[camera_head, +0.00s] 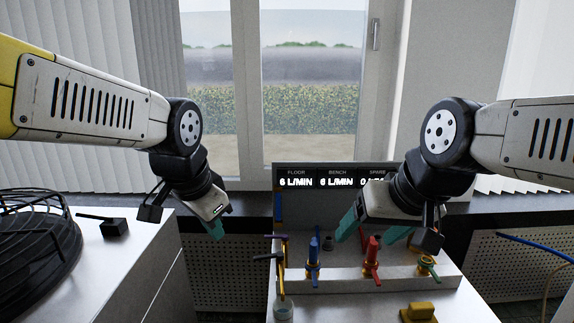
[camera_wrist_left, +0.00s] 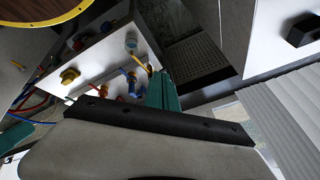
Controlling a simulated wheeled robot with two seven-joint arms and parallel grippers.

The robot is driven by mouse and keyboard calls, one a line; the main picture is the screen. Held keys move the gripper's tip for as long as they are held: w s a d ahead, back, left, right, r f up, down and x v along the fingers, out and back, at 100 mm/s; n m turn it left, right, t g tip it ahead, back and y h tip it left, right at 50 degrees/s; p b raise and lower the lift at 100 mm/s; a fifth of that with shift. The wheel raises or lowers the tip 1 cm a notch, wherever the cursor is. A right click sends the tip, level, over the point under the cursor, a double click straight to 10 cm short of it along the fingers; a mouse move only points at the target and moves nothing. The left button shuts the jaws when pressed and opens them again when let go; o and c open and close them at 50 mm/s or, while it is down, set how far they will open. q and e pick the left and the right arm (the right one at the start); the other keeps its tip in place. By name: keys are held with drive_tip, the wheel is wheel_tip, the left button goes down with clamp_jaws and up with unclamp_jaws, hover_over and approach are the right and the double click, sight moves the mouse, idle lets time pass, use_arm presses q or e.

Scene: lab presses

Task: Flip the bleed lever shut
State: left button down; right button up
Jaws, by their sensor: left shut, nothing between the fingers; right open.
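A dark lever (camera_head: 268,257) sits on a thin brass pipe at the left end of the white valve bench; it looks like the bleed lever. It points left, roughly level. A small clear jar (camera_head: 284,311) stands below the pipe and also shows in the left wrist view (camera_wrist_left: 131,40). My left gripper (camera_head: 217,229) is shut and empty, left of the lever and apart from it in the head view. Its teal fingers (camera_wrist_left: 162,92) show together in the left wrist view. My right gripper (camera_head: 370,230) is open above the valve row, its fingers spread; I cannot tell whether it touches anything.
Blue (camera_head: 313,253), red (camera_head: 372,258) and green-handled (camera_head: 428,267) valves line the bench. A yellow knob (camera_head: 419,312) sits in front. A display panel (camera_head: 325,178) stands behind.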

use_arm(q)
drive_tip(key=s+r+n+t+h, duration=0.1)
drive_tip(key=s+r+n+h, duration=0.1)
drive_tip(key=s+n, duration=0.4)
drive_tip(key=m+g+y, duration=0.2)
drive_tip(key=m+y, duration=0.2)
drive_tip(key=m, duration=2.7)
approach(261, 258)
drive_tip(key=s+d+r, duration=0.1)
drive_tip(key=s, duration=0.5)
drive_tip(key=shift+w+a+f, duration=0.3)
drive_tip(key=shift+w+f, duration=0.9)
drive_tip(key=shift+f, duration=0.2)
drive_tip(key=shift+w+a+f, duration=0.3)
drive_tip(key=shift+w+f, duration=0.85)
drive_tip(key=shift+f, duration=0.25)
drive_tip(key=shift+w+a+f, duration=0.3)
drive_tip(key=shift+w+f, duration=0.9)
drive_tip(key=shift+f, duration=0.2)
